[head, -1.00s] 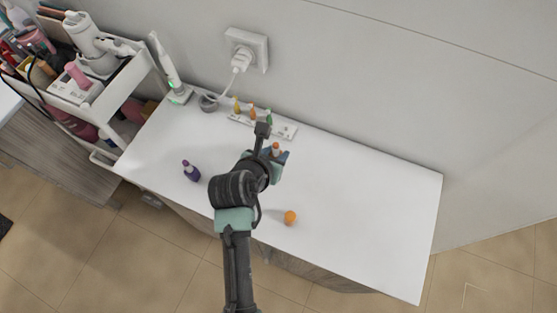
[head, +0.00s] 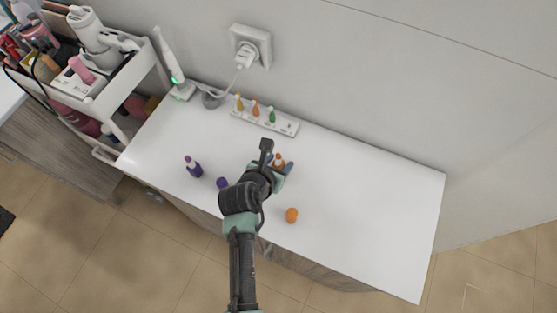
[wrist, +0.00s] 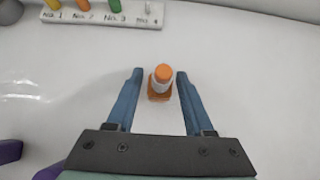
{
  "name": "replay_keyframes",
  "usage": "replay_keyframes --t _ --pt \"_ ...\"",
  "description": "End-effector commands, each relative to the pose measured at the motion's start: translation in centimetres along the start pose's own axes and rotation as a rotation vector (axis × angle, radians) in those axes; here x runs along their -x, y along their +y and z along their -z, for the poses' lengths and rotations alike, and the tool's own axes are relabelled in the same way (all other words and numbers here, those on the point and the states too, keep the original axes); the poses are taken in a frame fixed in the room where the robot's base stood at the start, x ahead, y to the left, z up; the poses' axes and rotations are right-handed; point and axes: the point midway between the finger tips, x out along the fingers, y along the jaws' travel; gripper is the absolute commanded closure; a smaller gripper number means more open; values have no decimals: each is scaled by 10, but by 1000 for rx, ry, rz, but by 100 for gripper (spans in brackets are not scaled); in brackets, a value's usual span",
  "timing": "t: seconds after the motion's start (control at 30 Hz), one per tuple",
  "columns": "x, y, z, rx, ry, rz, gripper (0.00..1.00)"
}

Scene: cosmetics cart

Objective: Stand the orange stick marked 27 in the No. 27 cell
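An orange bottle-like stick (wrist: 160,83) with a white band stands upright on the white table between my gripper's fingers; it also shows in the head view (head: 279,161). I cannot read a 27 on it. My gripper (wrist: 160,85) is open, with a narrow gap on each side of the stick. The white rack (head: 285,128) lies behind it, near the wall. In the wrist view its front (wrist: 100,19) bears small labels, seemingly No. 1 to No. 4, blurred; I see no 27. Yellow, orange and green sticks stand in it; the rightmost place holds no coloured stick.
A purple bottle (head: 194,168) and a second purple object (head: 222,183) stand left of my arm. A round orange object (head: 292,215) is near the front edge. A grey round holder (head: 212,98) sits left of the rack. The table's right side is clear.

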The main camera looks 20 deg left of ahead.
Motion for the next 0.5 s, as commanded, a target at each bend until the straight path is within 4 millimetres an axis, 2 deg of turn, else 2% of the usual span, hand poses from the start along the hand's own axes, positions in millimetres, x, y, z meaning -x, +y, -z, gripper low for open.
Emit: replay_keyframes --t 0.33,0.5 --pt "1 0 -1 0 -1 0 37" --pt "12 0 -2 1 -1 -1 37"
